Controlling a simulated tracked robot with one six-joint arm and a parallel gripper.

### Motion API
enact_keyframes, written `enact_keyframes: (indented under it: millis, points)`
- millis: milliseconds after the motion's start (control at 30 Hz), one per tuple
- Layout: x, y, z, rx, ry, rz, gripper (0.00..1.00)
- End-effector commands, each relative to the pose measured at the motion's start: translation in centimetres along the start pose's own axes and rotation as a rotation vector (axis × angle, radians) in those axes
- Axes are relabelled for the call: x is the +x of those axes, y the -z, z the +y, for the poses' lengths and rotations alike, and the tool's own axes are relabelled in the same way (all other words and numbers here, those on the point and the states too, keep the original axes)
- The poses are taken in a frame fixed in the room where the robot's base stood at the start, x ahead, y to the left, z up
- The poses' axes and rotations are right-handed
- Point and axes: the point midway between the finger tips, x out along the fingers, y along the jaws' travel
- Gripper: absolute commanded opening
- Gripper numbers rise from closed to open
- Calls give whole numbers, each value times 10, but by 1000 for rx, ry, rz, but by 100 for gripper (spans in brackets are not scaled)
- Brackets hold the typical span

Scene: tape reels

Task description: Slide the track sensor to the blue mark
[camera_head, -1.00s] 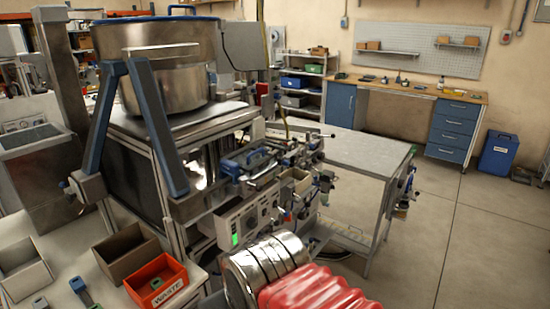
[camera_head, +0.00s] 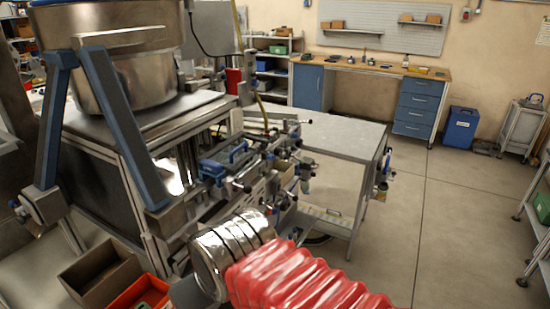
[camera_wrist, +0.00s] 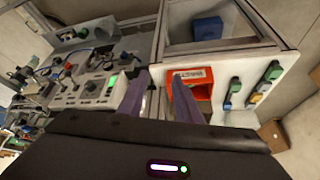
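My gripper (camera_wrist: 160,82) shows in the wrist view with its two purple-grey fingers apart and nothing between them. It points toward the front of the machine, between a control panel (camera_wrist: 92,90) with a green display and an orange-red bin (camera_wrist: 188,88). In the head view the gripper is not visible. The machine's rail assembly (camera_head: 228,162), with blue and metal fittings, runs along the right side of the bench below the steel bowl (camera_head: 125,75). I cannot pick out the track sensor or the blue mark in either view.
A brown box (camera_head: 100,275) and the orange-red bin (camera_head: 145,292) sit at lower left in the head view. A grey table (camera_head: 335,138) adjoins the machine. Green and blue tools (camera_wrist: 250,88) lie on the white surface.

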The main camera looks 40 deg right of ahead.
Motion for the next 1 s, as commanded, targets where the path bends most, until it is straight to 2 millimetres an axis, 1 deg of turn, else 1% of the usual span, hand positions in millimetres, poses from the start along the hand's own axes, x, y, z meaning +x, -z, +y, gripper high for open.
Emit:
enact_keyframes:
  millis: [167,267,367,567,767,1000]
  points:
    - [1,0,3,12,-5,-6,31]
    - [6,0,12,43,-18,-23,31]
    - [12,-1,30,97,-35,-51,31]
    - [31,-5,66,273,-61,-136,31]
    - [49,-9,100,503,-50,-221,31]
    - [69,-12,139,833,8,-309,31]
